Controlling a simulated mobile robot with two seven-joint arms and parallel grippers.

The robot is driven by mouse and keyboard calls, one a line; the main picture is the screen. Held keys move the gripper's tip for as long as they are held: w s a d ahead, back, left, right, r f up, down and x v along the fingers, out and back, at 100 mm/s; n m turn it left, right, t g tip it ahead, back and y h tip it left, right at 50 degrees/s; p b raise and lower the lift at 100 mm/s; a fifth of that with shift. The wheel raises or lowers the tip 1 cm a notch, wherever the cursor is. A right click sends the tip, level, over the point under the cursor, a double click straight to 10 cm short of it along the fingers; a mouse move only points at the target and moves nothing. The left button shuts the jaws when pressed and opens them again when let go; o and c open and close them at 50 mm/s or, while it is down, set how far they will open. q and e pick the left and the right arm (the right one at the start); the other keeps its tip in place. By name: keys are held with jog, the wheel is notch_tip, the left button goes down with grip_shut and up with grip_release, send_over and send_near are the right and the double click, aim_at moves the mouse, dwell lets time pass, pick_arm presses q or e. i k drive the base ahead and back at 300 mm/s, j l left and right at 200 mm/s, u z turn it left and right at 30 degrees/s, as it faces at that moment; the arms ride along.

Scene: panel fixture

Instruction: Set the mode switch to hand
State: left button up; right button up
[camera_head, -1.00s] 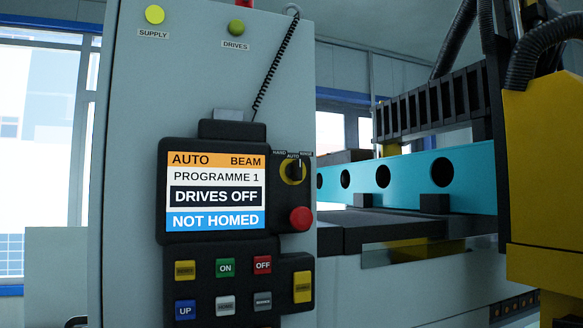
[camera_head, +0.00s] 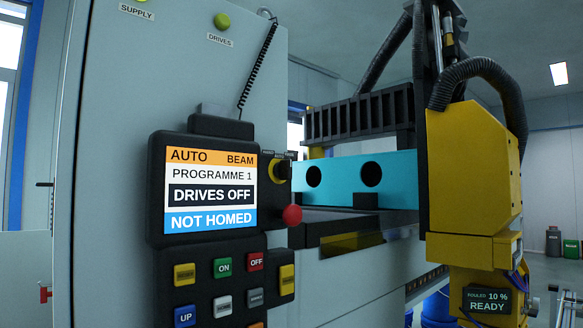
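The mode switch (camera_head: 281,170) is a black knob on a yellow round plate, to the right of the pendant screen. It is seen at a steep angle, so its position and labels are hard to read. The screen (camera_head: 211,189) reads AUTO, BEAM, PROGRAMME 1, DRIVES OFF and NOT HOMED. A red mushroom button (camera_head: 292,214) sits just below the switch. Neither of my grippers is in view.
The pendant (camera_head: 160,200) hangs on a tall grey cabinet (camera_head: 110,110). Its keys include a green ON key (camera_head: 222,268) and a red OFF key (camera_head: 256,262). A yellow machine head (camera_head: 470,170) and a teal beam (camera_head: 340,178) stand to the right.

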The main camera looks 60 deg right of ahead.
aim_at(282, 169)
jog(key=z, duration=0.35)
jog(key=j+z, duration=0.15)
jog(key=z, duration=0.2)
jog(key=j+z, duration=0.1)
jog(key=z, duration=0.25)
jog(key=i, duration=0.05)
